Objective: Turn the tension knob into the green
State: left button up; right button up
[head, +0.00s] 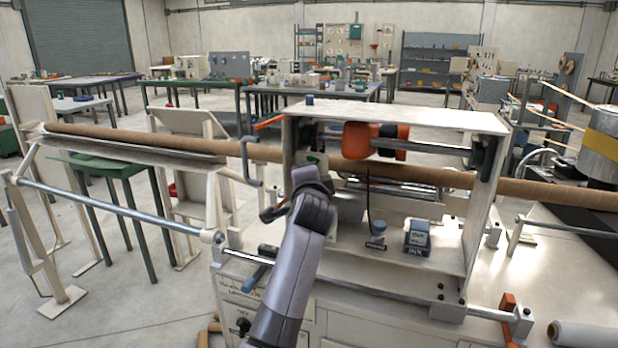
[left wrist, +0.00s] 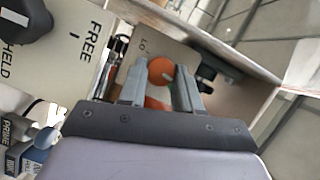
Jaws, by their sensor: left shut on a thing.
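The tension knob appears as a round orange knob (left wrist: 161,69) with a pale pointer line, on a cream panel lettered "LO" in the left wrist view. My left gripper (left wrist: 161,88) is shut on this knob, one grey finger on each side. In the head view my left gripper (head: 308,182) is at the left end of the winder's cream frame (head: 400,117), and my arm hides the knob there. My right gripper is not in view.
A long brown tube (head: 180,141) runs through the winder behind my gripper. A bent metal crank (head: 246,160) is just left of it. A black selector (left wrist: 22,18) marked FREE and HELD is beside the knob. A blue labelled box (head: 417,236) stands inside the frame.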

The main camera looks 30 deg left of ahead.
pick_arm(q)
jog(key=shift+f, duration=0.1)
jog(key=o, duration=0.8)
jog(key=shift+c, duration=0.2)
jog(key=shift+s, duration=0.1)
jog(key=b+v, duration=0.1)
jog(key=v, duration=0.6)
